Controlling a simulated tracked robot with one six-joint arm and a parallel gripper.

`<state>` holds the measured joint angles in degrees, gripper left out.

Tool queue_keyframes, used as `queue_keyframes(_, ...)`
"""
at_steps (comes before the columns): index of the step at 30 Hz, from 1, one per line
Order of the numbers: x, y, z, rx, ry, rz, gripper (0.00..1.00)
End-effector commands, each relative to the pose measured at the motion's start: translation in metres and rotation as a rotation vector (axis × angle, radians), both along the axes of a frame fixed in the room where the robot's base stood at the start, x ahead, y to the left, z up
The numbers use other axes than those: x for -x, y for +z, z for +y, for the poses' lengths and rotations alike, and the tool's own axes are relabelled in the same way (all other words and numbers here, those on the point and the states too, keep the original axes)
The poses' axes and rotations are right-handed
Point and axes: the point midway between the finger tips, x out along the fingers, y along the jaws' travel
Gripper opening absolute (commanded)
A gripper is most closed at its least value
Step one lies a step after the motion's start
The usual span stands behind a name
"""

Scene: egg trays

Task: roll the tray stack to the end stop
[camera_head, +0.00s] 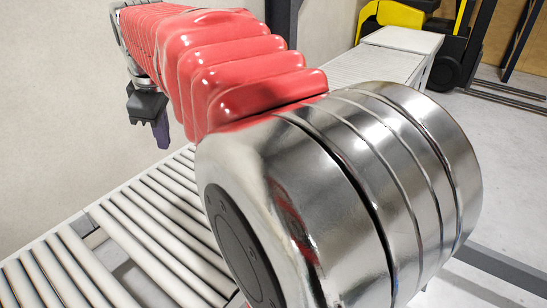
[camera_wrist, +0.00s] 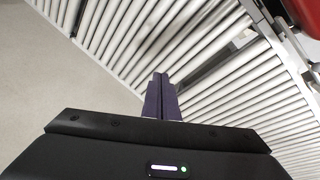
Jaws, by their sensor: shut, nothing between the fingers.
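My gripper (camera_head: 162,146) hangs from the end of my arm at the left, above the roller conveyor (camera_head: 150,219). In the wrist view its two purple fingers (camera_wrist: 160,84) are together, with nothing between them. They point over the white rollers (camera_wrist: 165,35) near the conveyor's side. No tray stack shows in either view. I cannot make out the end stop. My red and metal arm hides much of the conveyor in the head view.
A pale wall (camera_head: 55,100) runs close along the conveyor's left side. A white-topped table (camera_head: 404,39) and a yellow and black forklift (camera_head: 450,40) stand at the back right. Grey floor is clear at right.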

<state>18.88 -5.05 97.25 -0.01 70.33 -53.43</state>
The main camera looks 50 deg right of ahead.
Motion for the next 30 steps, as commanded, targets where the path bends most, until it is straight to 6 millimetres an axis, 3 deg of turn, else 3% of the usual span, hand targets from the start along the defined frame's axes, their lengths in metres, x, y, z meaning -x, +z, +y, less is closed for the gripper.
queue_keyframes(12, 0.06, -0.023, 0.07, -0.084, -0.185, -0.091, 0.0)
queue_keyframes(30, 0.151, -0.09, 0.14, -0.253, -0.445, -0.199, 0.0)
